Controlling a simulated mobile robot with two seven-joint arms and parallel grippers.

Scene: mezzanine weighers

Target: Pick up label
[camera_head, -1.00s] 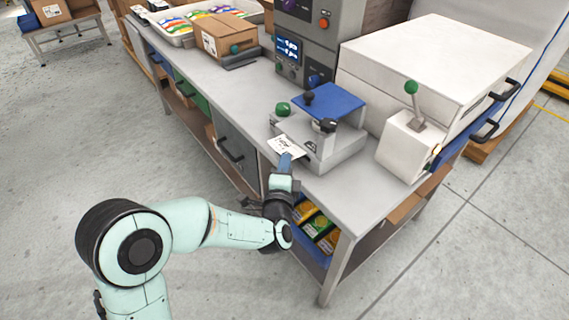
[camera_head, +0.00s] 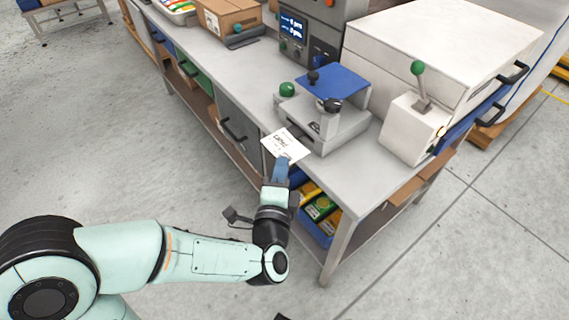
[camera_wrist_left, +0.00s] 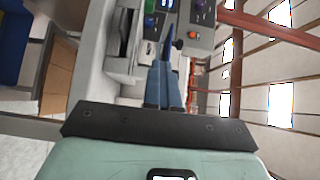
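The label (camera_head: 284,144) is a small white printed sheet. It shows in the head view at the front edge of the bench, in front of the grey label printer (camera_head: 338,132) with a blue top. My left gripper (camera_head: 282,164) has its blue fingers together on the label's near edge, and the label sticks out beyond the tips. In the left wrist view the gripper's fingers (camera_wrist_left: 165,82) lie close together, pointing toward the machines; the label cannot be made out there.
The grey bench (camera_head: 222,75) carries a cardboard box (camera_head: 228,15), a control unit with a screen (camera_head: 292,25), a large white machine (camera_head: 440,50) and a green-knobbed lever box (camera_head: 408,130). A blue bin (camera_head: 314,228) sits on the lower shelf.

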